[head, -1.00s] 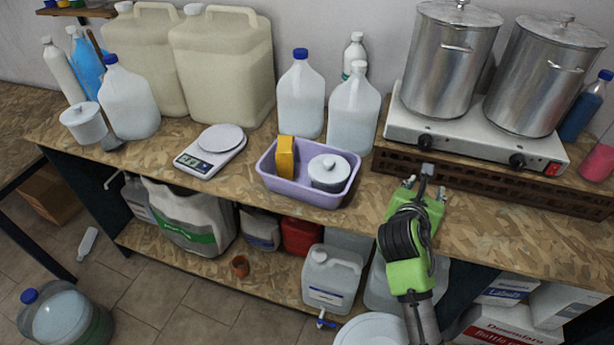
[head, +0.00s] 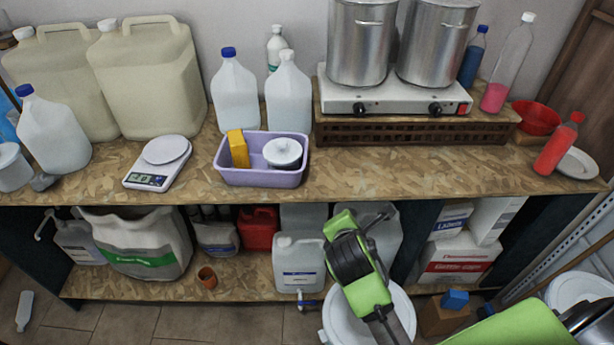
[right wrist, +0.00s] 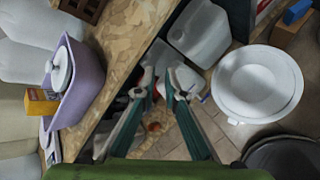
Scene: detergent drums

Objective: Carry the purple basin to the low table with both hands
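The purple basin (head: 262,178) stands on the workbench (head: 340,178) near its front edge. It holds a yellow box (head: 238,148) and a white lidded pot (head: 283,152). My right gripper (head: 350,222) is in front of the bench edge, to the right of and nearer than the basin, touching nothing that I can see. In the right wrist view its fingers (right wrist: 159,78) are apart with nothing between them; the basin (right wrist: 82,85) is off to the left there. My left gripper is not in view. I cannot make out a low table now.
A kitchen scale (head: 158,165) stands left of the basin, white jugs (head: 235,95) behind it. A hotplate (head: 395,95) with two steel pots is to the right. Jugs and boxes fill the lower shelf. A white bucket (right wrist: 258,85) stands below in front.

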